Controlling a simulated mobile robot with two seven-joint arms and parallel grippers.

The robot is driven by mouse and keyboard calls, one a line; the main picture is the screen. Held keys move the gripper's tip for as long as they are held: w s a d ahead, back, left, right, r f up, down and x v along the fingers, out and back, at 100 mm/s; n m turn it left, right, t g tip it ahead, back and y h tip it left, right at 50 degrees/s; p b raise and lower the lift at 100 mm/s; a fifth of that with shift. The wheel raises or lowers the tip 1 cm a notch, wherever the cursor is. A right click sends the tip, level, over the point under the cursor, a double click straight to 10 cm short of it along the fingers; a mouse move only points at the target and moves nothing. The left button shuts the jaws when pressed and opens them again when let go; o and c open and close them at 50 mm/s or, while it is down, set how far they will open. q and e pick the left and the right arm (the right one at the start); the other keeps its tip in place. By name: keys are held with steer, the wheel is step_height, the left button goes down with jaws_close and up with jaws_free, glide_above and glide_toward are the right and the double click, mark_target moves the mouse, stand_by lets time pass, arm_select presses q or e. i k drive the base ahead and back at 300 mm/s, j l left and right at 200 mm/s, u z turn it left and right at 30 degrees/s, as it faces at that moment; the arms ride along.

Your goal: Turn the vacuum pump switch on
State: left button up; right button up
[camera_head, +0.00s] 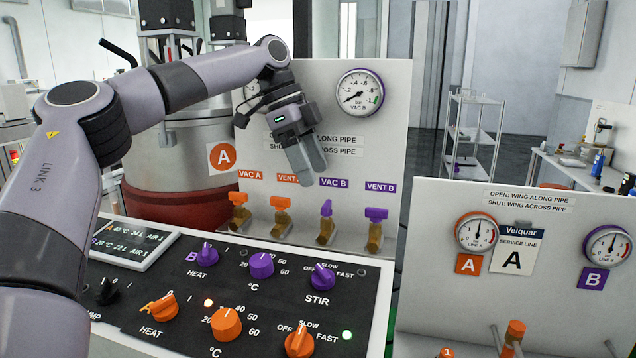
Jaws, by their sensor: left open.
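A black switch knob (107,291) sits at the left end of the black control panel (225,285). The label below it is partly hidden by my left arm, and only its end, "MP", can be read. I cannot tell which position the knob points to. My left gripper (307,165) is open and points down in front of the white valve panel, above the VAC A, VENT and VAC B valves. It is well to the right of and above the black knob, and I see nothing in it. My right gripper is not in view.
The control panel also carries orange (226,324) and purple (262,265) knobs and a small display (136,244). Behind it stands the valve panel (380,150) with a gauge (360,93). A service panel (520,270) is at right.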

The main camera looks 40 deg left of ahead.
mark_target(106, 293)
steer(key=k, duration=1.5)
